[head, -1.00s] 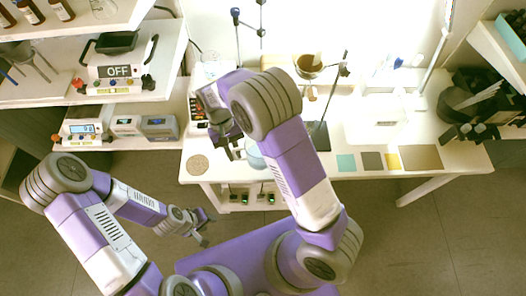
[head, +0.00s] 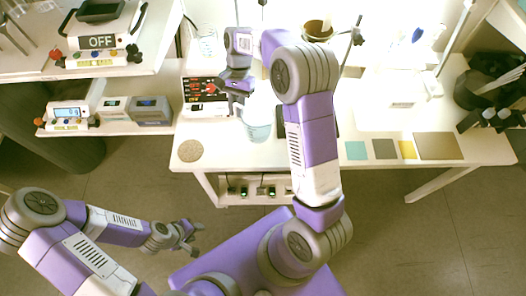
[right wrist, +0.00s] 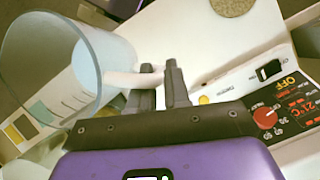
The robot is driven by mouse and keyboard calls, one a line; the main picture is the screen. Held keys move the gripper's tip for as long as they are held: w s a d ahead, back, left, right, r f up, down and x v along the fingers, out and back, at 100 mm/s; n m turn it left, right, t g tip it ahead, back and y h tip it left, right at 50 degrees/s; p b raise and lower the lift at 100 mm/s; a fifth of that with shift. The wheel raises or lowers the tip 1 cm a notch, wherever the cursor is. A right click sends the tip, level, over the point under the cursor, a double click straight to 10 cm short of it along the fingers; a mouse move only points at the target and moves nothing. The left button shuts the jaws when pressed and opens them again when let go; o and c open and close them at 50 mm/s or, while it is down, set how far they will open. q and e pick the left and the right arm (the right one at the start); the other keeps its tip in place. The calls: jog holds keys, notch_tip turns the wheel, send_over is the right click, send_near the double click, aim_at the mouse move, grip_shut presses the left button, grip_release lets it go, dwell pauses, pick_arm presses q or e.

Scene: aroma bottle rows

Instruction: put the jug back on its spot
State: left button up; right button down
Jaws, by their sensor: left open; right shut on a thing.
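The clear bluish jug (head: 257,127) is at the front left of the white table, beside my right forearm. In the right wrist view, the jug (right wrist: 88,68) fills the left side, and its pale handle (right wrist: 128,80) runs between my finger tips. My right gripper (head: 236,92) is shut on that handle; its fingers also show in the right wrist view (right wrist: 162,86). I cannot tell whether the jug's base touches the table. A round cork mat (head: 189,151) lies bare at the table's front left corner. My left gripper (head: 188,240) is open and empty, low and away from the table.
A device with red displays (head: 206,90) stands just left of my right gripper. Flat teal (head: 356,150), grey, yellow and brown squares lie along the front edge. A stand with a brown bowl (head: 318,30) is behind. Shelves with instruments are at left.

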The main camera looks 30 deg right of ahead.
jog(key=d+f+b, duration=0.1)
jog(key=f, duration=0.2)
jog(key=d+f+m+b, duration=0.1)
jog(key=f+b, duration=0.1)
jog(key=f, duration=0.1)
jog(key=d+f+m+b, duration=0.1)
jog(key=f+b, duration=0.1)
jog(key=f, duration=0.2)
jog(key=shift+w+d+t, duration=0.1)
jog(key=shift+d+t, duration=0.2)
pick_arm(q)
notch_tip(320, 180, down, 6)
jog(key=shift+r, duration=0.1)
pick_arm(e)
jog(key=shift+f, duration=0.1)
jog(key=shift+f, duration=0.1)
jog(key=c, duration=1.1)
grip_release()
